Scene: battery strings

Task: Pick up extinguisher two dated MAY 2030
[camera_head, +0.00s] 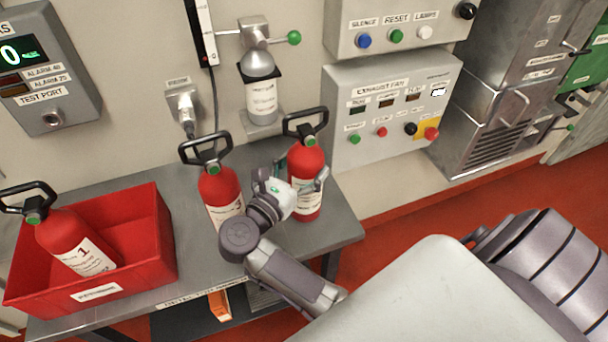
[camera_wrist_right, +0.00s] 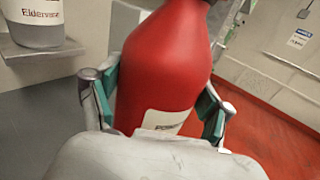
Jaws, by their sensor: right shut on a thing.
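A red extinguisher (camera_head: 306,164) with a black handle and green gauge is at the right end of the grey table (camera_head: 338,222). My right gripper (camera_head: 292,184) has its fingers on either side of its body, shut on it. In the right wrist view the red body (camera_wrist_right: 165,65) sits between the green-padded fingers, its white label partly hidden. I cannot tell whether its base touches the table. A second red extinguisher (camera_head: 219,186) stands to its left, partly behind my arm. My left gripper is not in view.
A red bin (camera_head: 150,262) on the table's left holds an extinguisher (camera_head: 72,240) marked 1, leaning. A grey wall-mounted bottle (camera_head: 261,92) stands close behind. Control panels (camera_head: 392,108) are on the wall to the right. Open red floor (camera_head: 400,215) lies right of the table.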

